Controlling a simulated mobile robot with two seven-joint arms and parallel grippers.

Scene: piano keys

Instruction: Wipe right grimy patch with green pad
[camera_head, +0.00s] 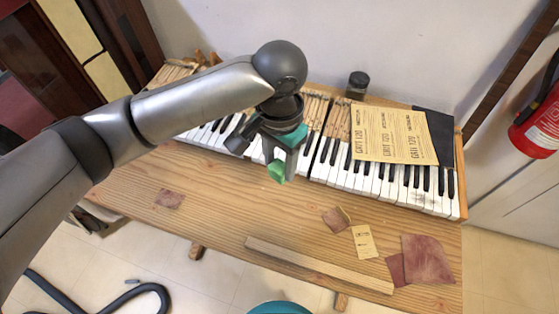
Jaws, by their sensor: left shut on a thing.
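My left gripper (281,160) points down over the middle of the piano keys (345,178). It is shut on the green pad (277,172), whose lower end shows below the jaws. The pad appears to be near the front edge of the white keys; I cannot tell whether it touches them. A faint greyish smudge, seemingly the right grimy patch (424,201), shows on the white keys near the right end. It lies to the right of the pad, apart from it. My right gripper is not in view.
Printed sandpaper sheets (395,134) lie over the back of the right keys. A dark jar (358,83) stands behind. Reddish sandpaper pieces (427,258) and a wooden strip (315,265) lie on the wooden bench (225,215). A fire extinguisher (538,125) hangs at the right.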

